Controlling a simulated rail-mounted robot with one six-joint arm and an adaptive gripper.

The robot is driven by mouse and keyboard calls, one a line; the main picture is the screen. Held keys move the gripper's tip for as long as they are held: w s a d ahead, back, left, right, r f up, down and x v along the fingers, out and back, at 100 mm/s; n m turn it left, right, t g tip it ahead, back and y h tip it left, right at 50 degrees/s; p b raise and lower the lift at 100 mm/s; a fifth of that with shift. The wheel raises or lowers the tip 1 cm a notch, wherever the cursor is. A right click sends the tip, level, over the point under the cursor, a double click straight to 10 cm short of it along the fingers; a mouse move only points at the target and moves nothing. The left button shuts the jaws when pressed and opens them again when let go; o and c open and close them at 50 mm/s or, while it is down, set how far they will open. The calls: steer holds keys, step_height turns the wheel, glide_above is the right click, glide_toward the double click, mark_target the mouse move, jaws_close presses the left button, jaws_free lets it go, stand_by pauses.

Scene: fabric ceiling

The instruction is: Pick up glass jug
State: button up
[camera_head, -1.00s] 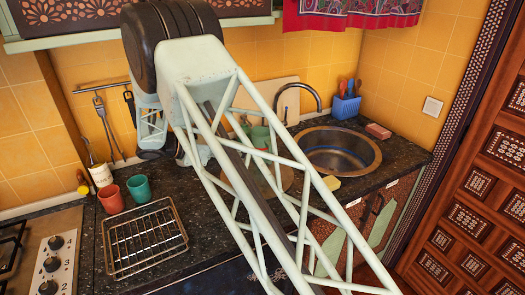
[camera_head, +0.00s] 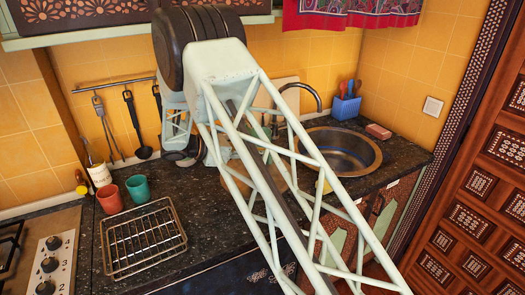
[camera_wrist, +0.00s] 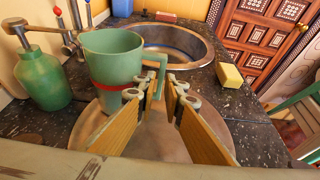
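A green jug (camera_wrist: 110,62) with a red band low on its side and a handle on its right stands on a round brown board (camera_wrist: 95,125) in the wrist view. It looks opaque rather than clear. My gripper (camera_wrist: 162,92) is open, its two yellow-padded fingers apart. The jug's handle reaches over near the left fingertip; I cannot tell whether it lies between the fingers or touches one. The jug body is just left of and beyond the fingers. In the head view my arm hides the gripper and most of the board.
A green bottle (camera_wrist: 42,78) with a pump stands left of the jug. The round sink (camera_head: 345,150) lies behind, with a yellow sponge (camera_wrist: 229,76) at its edge. A wire rack (camera_head: 143,238), red cup (camera_head: 110,199) and teal cup (camera_head: 139,188) stand left on the dark counter.

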steer(key=shift+d, duration=0.15)
steer(key=b+x, duration=0.1)
steer(key=x, duration=0.2)
steer(key=shift+d+f, duration=0.1)
steer(key=shift+f, duration=0.15)
steer(key=shift+x, duration=0.8)
jaws_close()
steer(key=shift+r, duration=0.2)
